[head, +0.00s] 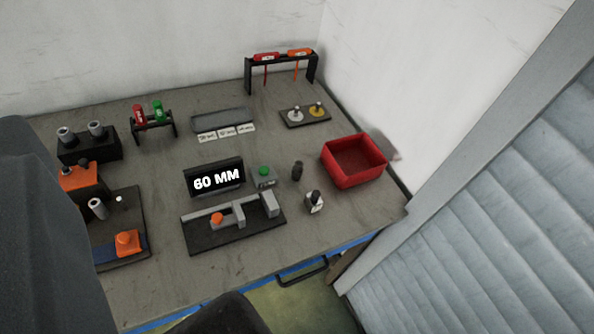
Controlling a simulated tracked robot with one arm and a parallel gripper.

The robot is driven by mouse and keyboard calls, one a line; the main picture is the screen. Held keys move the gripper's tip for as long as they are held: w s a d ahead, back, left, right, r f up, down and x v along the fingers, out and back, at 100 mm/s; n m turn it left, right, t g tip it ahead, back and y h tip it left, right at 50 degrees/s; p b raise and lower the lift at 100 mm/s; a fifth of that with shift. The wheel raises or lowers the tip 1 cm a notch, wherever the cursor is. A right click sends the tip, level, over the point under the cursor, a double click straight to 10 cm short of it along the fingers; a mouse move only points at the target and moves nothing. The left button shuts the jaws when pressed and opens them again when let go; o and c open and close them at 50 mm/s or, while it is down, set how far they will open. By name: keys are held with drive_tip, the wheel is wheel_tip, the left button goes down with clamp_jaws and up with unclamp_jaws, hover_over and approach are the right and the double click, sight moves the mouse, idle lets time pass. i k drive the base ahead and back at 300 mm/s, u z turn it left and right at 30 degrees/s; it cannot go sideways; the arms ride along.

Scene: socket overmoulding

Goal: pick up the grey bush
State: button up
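Several grey hollow cylinders that look like bushes stand on the left of the bench. One grey bush (66,136) and a second grey bush (96,130) sit on a black block (88,151) at the back left. Another grey cylinder (98,208) leans in the black and orange fixture (128,241) nearer to me. I cannot tell which one the task means. Large dark shapes at the left edge and bottom are parts of my own body and hide the bench's front left. No fingertips can be made out, and no bush is seen held.
A display reading "60 MM" (216,179) stands mid-bench behind a gauge with grey blocks (235,236). A red bin (355,161) is at the right. Tool racks stand along the back, beside a grey tray (220,121). Walls close off the back; a slatted grey panel (490,220) is right.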

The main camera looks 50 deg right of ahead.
sight(297, 170)
drive_tip(key=z, duration=2.2)
drive_tip(key=k, duration=0.7)
drive_tip(key=u, duration=0.55)
drive_tip(key=i, duration=1)
drive_tip(key=u, duration=0.1)
